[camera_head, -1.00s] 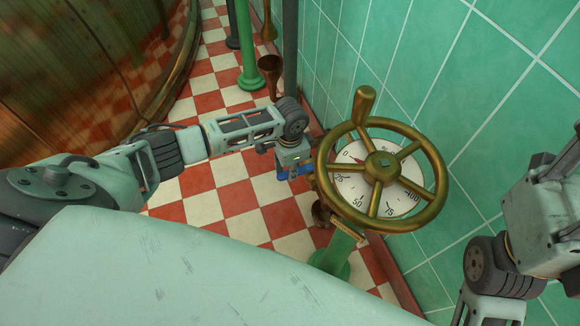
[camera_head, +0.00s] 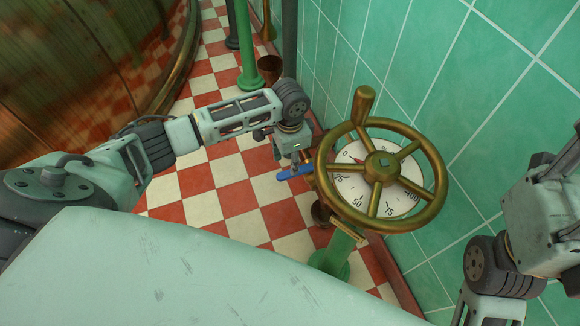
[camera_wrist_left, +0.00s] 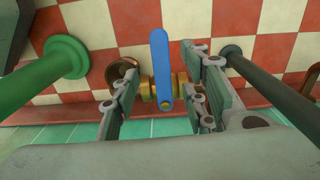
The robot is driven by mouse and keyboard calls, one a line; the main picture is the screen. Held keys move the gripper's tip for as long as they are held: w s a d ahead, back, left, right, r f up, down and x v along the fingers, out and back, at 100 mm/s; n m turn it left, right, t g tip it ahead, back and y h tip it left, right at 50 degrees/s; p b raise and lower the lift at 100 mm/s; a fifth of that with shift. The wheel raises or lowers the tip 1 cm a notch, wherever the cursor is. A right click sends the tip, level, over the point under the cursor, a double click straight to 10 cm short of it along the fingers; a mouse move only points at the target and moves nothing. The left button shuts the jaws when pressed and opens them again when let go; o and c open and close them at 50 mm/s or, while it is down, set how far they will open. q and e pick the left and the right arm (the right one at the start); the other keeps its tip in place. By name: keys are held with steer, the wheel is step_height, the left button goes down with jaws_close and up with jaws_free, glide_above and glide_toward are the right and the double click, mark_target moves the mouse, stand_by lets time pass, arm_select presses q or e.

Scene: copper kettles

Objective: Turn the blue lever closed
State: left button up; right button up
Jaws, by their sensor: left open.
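The blue lever (camera_head: 292,173) sits low, left of the brass handwheel, partly under my left gripper. In the left wrist view the blue lever (camera_wrist_left: 161,70) stands lengthwise on a brass valve body (camera_wrist_left: 150,88). My left gripper (camera_head: 296,157) is above the lever in the head view. In the wrist view its open fingers (camera_wrist_left: 165,92) are on either side of the lever, with visible gaps; I cannot tell their depth relative to it. Part of my right arm shows at the right edge of the head view, but its fingers do not.
The brass handwheel (camera_head: 430,165) over a white dial (camera_head: 352,188) stands close right of my left gripper. A green pipe (camera_head: 337,255) is below it. Green tiled wall (camera_head: 470,60) is at right, and a copper vessel (camera_head: 80,60) at upper left. Checkered floor lies between.

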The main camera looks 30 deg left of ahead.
arm_select(q)
step_height(320, 180, up, 6)
steer(key=shift+r, duration=0.15)
steer(key=shift+s, duration=0.1)
stand_by(0.5)
